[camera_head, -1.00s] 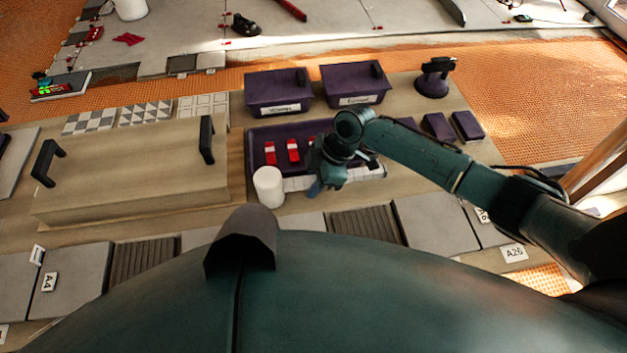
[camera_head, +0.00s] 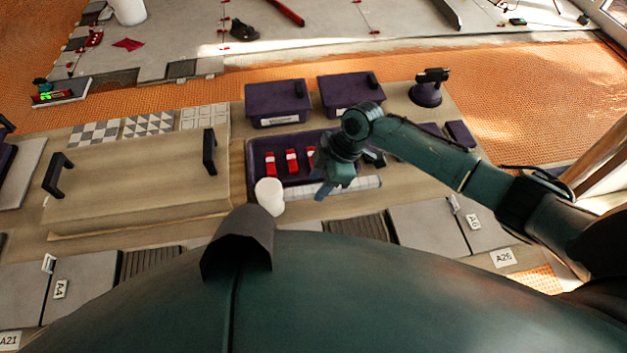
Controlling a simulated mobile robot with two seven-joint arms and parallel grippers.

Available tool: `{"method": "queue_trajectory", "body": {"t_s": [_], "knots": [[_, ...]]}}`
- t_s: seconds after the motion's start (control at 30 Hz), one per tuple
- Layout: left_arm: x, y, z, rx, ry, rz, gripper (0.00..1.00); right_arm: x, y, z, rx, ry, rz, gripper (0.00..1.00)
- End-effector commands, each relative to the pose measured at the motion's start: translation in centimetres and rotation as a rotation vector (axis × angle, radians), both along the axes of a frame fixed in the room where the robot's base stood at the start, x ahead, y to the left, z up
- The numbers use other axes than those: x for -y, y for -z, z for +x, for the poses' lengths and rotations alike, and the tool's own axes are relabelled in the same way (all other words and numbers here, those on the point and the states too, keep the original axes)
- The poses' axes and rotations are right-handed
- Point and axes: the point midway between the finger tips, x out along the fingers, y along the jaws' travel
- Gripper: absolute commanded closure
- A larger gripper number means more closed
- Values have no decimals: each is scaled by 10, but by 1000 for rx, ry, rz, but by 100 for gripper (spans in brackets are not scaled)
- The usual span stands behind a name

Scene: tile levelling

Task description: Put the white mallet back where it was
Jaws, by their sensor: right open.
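The white mallet's thick cylindrical head (camera_head: 269,197) shows just left of my right gripper, at the front left corner of the purple tray (camera_head: 252,160). The head leans slightly; I cannot make out its handle. My right gripper (camera_head: 324,188) is open over the front edge of the tray, to the right of the white head and apart from it. The gripper and wrist hide part of the tray. My left gripper is not in view.
Red-and-white pieces (camera_head: 292,161) lie in the tray. Two purple bins (camera_head: 277,103) stand behind it. A large wooden box with black handles (camera_head: 140,180) is at left. A purple stand-like tool (camera_head: 427,92) is at back right. Grey tiles (camera_head: 85,285) line the front.

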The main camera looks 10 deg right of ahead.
Motion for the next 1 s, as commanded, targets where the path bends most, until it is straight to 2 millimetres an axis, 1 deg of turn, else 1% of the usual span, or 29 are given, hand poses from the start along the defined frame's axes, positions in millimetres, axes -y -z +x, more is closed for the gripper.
{"method": "queue_trajectory", "body": {"t_s": [0.03, 0.13, 0.2, 0.4, 0.5, 0.57, 0.63, 0.77, 0.8, 0.83, 0.93, 1.0], "knots": [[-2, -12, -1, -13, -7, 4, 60, 4, -18, 0, 0, 1, -1, 56], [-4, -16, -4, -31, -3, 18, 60, 12, -34, 0, 0, 0, -1, 56], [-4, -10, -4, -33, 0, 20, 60, 17, -41, 0, 2, -1, 0, 56], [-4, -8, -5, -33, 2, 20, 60, 27, -62, 0, 1, -1, 0, 56], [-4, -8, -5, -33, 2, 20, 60, 26, -66, -2, 3, 3, 6, 56], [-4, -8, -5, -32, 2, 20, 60, 20, -64, -6, 10, 18, 21, 56], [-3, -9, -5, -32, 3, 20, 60, 6, -58, -14, 26, 51, 55, 56], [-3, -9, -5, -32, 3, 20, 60, -28, -48, -35, 83, 181, 168, 56], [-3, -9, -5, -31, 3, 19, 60, -38, -48, -42, 103, 238, 213, 56], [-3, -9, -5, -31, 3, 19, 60, -44, -49, -45, 120, 282, 246, 56], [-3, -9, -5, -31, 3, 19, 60, -55, -54, -57, 166, 442, 351, 56], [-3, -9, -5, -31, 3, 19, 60, -54, -55, -65, 191, 567, 411, 56]]}}
